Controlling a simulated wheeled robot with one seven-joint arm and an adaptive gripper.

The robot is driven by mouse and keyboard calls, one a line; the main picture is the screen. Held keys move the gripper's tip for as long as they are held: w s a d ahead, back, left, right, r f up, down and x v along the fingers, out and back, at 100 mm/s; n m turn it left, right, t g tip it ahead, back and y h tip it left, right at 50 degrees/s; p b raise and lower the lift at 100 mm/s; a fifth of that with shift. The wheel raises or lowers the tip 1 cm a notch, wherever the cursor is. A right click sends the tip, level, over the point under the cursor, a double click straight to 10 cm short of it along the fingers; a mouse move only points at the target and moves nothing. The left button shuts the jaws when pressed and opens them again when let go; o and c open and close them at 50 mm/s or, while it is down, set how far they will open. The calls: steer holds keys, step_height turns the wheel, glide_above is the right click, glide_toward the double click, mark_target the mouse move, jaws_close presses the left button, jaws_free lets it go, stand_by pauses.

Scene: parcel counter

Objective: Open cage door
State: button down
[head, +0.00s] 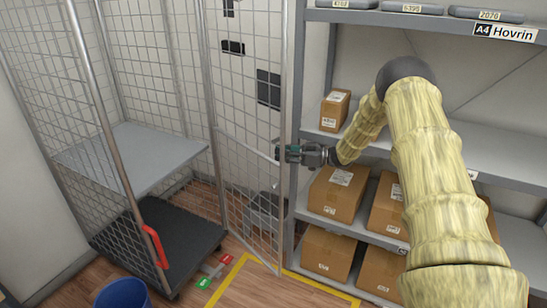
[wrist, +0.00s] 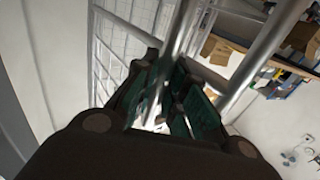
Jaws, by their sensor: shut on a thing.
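The wire-mesh cage (head: 112,75) stands at the left with a grey shelf (head: 130,158) and a dark base (head: 160,245). Its mesh cage door (head: 240,130) stands swung out at the right of the cage, leaving the front open. My gripper (head: 283,153) is at the free edge of the door, beside the shelving, and is shut on it. In the wrist view, a metal bar of the door (wrist: 180,38) runs between my dark green gripper fingers (wrist: 172,95). The exact contact is partly hidden.
Shelving (head: 385,147) with several cardboard boxes (head: 338,193) stands close to the door's right. A blue bucket (head: 122,294) is at the front left. A red handle (head: 156,246) is on the cage's front post. Yellow tape (head: 230,280) marks the floor.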

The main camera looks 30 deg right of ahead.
steer(key=shift+d, duration=0.1)
steer(key=c, duration=1.5)
jaws_free()
steer(key=shift+o, duration=0.2)
steer(key=shift+r, duration=0.1)
